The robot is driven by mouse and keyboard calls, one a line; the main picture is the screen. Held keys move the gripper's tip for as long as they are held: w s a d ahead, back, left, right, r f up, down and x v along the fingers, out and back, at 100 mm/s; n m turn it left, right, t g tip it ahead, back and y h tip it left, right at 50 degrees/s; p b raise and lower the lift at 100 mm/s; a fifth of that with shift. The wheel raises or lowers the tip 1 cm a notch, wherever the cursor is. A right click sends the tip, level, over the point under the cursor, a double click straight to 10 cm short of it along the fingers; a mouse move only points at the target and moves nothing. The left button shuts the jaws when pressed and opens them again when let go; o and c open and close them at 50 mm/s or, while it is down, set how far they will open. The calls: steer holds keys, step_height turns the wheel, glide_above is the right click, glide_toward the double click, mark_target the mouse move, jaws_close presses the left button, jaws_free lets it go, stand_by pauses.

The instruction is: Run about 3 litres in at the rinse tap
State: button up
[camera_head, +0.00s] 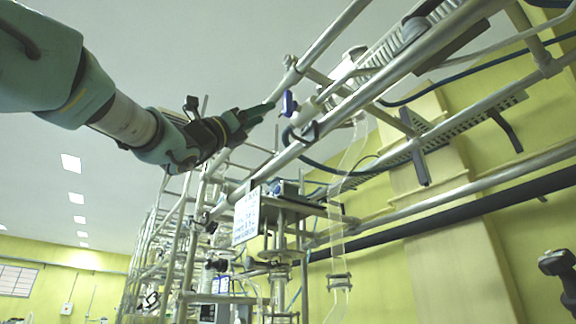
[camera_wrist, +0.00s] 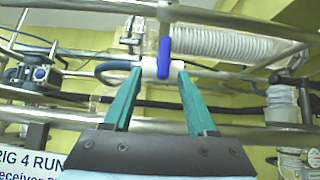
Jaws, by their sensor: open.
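The tap has a blue lever handle (camera_wrist: 164,57) on a white body (camera_wrist: 149,68). In the wrist view the handle stands upright in the picture, across the body's sideways run. In the head view the blue handle (camera_head: 289,103) is just right of the fingertips. My gripper (camera_head: 262,110) is open and empty. In the wrist view its green fingers (camera_wrist: 158,78) point at the tap, and the handle's lower end appears between the tips. I cannot tell how far the tips are from it; no contact is visible. No water flow or level can be made out.
Metal rails and tubes of the rig frame surround the tap. A blue hose (camera_wrist: 112,70) and a ribbed white coil (camera_wrist: 210,42) are close by. A sign reading "RIG 4 RUN" (camera_wrist: 28,160) hangs lower left, also in the head view (camera_head: 246,215). A clear tube (camera_head: 346,170) hangs down.

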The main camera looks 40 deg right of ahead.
mark_target(284, 102)
steer(key=shift+m, duration=0.3)
steer(key=p+x, duration=0.2)
steer(key=x, duration=0.1)
steer(key=p+x, duration=0.2)
steer(key=x, duration=0.1)
steer(key=p+x, duration=0.2)
steer(key=x, duration=0.2)
steer(key=shift+s+a+r+p, duration=0.15)
steer(key=shift+s+a+p, duration=0.05)
steer(key=shift+s+p, duration=0.2)
steer(key=shift+d+r+p, duration=0.3)
steer(key=shift+d, duration=0.1)
jaws_close()
steer(key=shift+f, duration=0.1)
